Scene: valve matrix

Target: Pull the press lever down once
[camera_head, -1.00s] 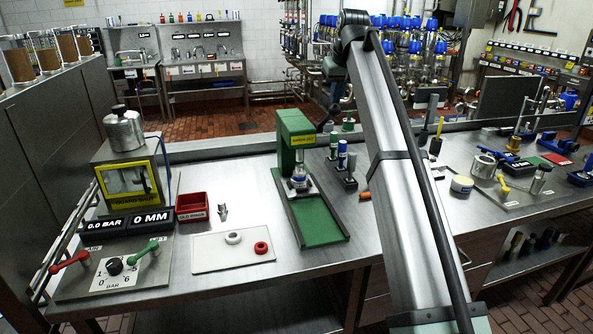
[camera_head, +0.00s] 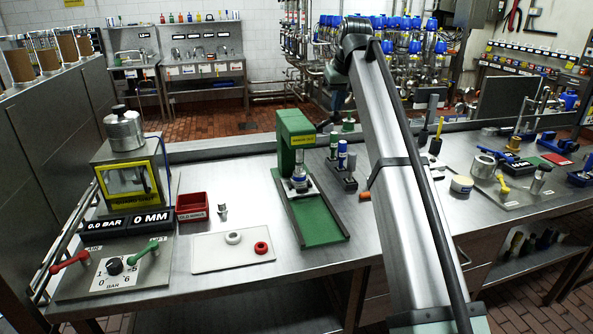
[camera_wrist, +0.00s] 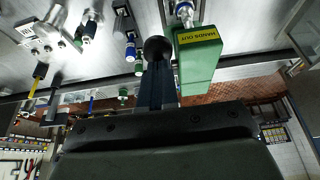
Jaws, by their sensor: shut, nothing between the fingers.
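The green press (camera_head: 296,140) with a yellow label stands on the bench in the head view, over a green bed. Its green head (camera_wrist: 198,62) also shows in the wrist view, upside down, labelled HANDS OUT. A round black knob (camera_wrist: 157,47), which looks like the press lever's end, sits beside the head. My gripper (camera_wrist: 158,68) is shut and empty, its dark fingers pointing at the knob. The tips overlap the knob in the picture; I cannot tell whether they touch it. In the head view my arm and wrist partly hide this area, and the lever's rod is not clear.
Blue and green marker-like cylinders (camera_head: 342,155) stand close right of the press. A red bin (camera_head: 192,206) and a white board (camera_head: 232,250) with a white and a red ring lie to its left. Bare bench lies in front of the board.

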